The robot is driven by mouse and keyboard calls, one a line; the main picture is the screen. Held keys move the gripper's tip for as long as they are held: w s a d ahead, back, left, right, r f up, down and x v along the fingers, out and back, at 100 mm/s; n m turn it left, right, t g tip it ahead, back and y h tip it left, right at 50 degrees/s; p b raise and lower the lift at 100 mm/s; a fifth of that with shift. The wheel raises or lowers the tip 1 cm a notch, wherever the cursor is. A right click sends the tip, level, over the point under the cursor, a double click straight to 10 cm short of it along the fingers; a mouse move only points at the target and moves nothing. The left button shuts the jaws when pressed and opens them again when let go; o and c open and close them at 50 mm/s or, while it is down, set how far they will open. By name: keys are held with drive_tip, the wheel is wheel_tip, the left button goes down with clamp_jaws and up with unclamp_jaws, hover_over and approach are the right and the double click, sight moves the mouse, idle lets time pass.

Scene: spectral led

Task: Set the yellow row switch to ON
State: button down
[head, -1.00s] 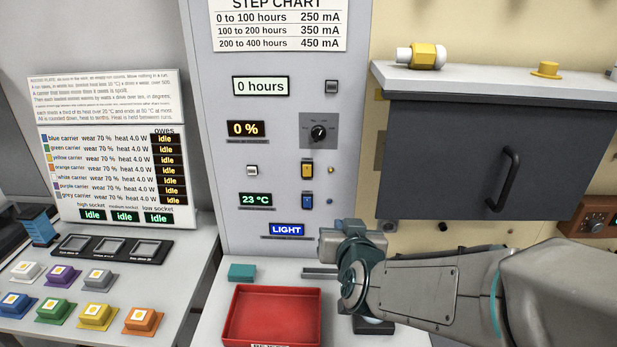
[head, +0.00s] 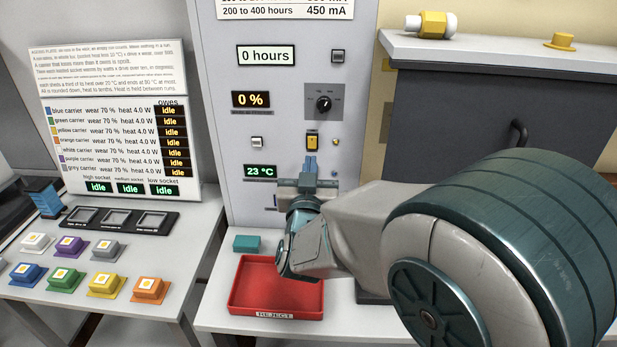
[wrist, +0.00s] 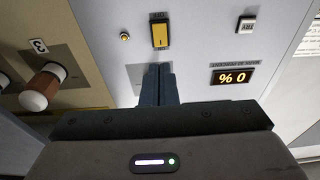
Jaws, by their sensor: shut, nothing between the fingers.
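The yellow row switch (head: 312,141) is a small upright yellow rocker in a dark frame on the grey panel, below the dial. It also shows in the wrist view (wrist: 159,34), with a small white mark on its face. My gripper (head: 310,165) is shut and empty, its blue fingers pointing at the panel just below the yellow switch. In the wrist view the closed fingertips (wrist: 159,69) are close to the switch, with a small gap in the picture; I cannot tell whether they touch the panel. The blue switch below is hidden behind my gripper.
The black dial (head: 323,103) is above. A dark cabinet (head: 450,120) juts out at right. A red reject tray (head: 275,313) lies below.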

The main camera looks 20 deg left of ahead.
sight(313, 137)
drive_tip(key=p+x, duration=0.1)
drive_tip(key=x, duration=0.6)
drive_tip(key=shift+a+r, duration=0.1)
